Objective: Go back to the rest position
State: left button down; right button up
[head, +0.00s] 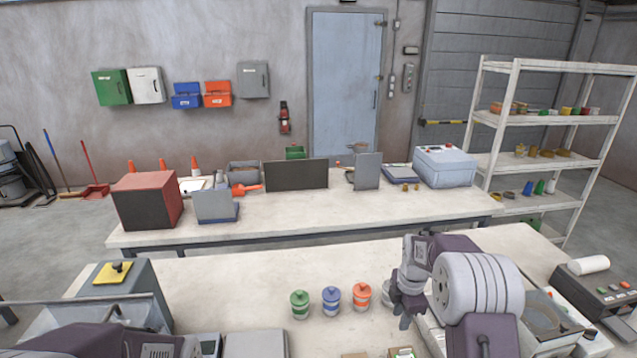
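My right arm comes in from the lower right. Its gripper (404,322) points down over the near bench (255,290), just right of the jars. The fingers are small and seen edge-on, so I cannot tell whether they are open or shut, and I see nothing clearly held. Part of my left arm shows at the bottom left corner; its gripper is out of view.
Green (300,305), blue (331,301) and orange (361,297) lidded jars stand in a row near the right gripper. A yellow-topped grey machine (122,285) stands left, a control box (608,290) right. A second bench (300,213) lies behind.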

jog(key=s+a+r+m+b, duration=0.1)
jog(key=s+a+r+b, duration=0.15)
jog(key=s+a, duration=0.3)
jog(key=s+a+f+m, duration=0.1)
jog(key=s+f+m, duration=0.1)
jog(key=s+m, duration=0.6)
jog(key=s+a+f+m, duration=0.1)
jog(key=s+f+m, duration=0.1)
jog(key=s+m, duration=0.6)
jog(key=shift+s+a+f+m, duration=0.15)
jog(key=shift+a+f+m, duration=0.2)
jog(key=shift+m, duration=0.85)
jog(key=shift+s+r, duration=0.1)
jog(key=shift+d, duration=0.1)
